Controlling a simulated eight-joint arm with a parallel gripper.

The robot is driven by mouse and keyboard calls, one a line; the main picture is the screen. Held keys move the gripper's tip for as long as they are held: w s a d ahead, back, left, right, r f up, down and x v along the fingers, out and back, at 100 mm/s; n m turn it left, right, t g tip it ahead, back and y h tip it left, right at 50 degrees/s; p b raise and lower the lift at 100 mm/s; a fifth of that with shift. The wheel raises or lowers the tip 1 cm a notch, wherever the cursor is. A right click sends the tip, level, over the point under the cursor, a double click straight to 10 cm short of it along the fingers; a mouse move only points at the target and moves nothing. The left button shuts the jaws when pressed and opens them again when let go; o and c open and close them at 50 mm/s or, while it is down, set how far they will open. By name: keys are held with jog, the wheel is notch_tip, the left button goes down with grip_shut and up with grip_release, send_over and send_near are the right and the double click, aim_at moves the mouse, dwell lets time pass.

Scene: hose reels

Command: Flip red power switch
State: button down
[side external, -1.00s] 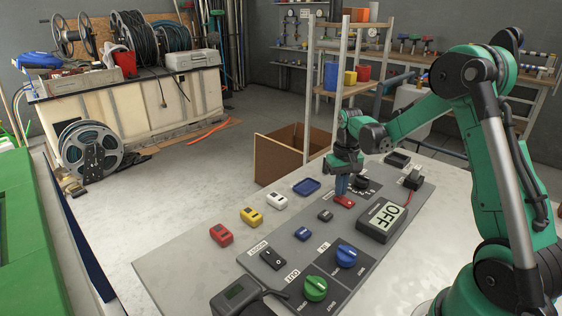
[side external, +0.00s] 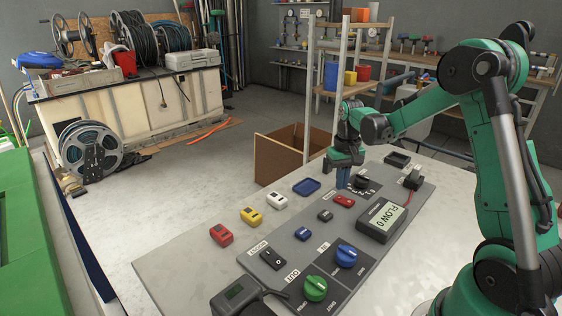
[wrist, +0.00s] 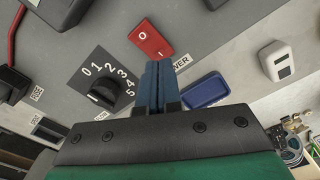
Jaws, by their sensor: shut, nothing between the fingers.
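The red power switch (side external: 343,201) is set in the grey panel (side external: 262,247). It also shows in the wrist view (wrist: 151,40) with its O and I marks, just beyond my fingertips. My gripper (side external: 343,186) is above the panel, beside the switch on its far side. Its blue fingers are shut together with nothing between them and look apart from the switch. The dark display box (side external: 381,221) reads "FLOW 0".
A black numbered dial (wrist: 104,94) and a blue tray (wrist: 205,90) are near my fingers. Green (side external: 316,288) and blue (side external: 346,256) knobs and a black rocker switch (side external: 273,258) sit on the panel's near part.

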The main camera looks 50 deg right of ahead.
aim_at(340, 198)
jog(key=shift+r, duration=2.2)
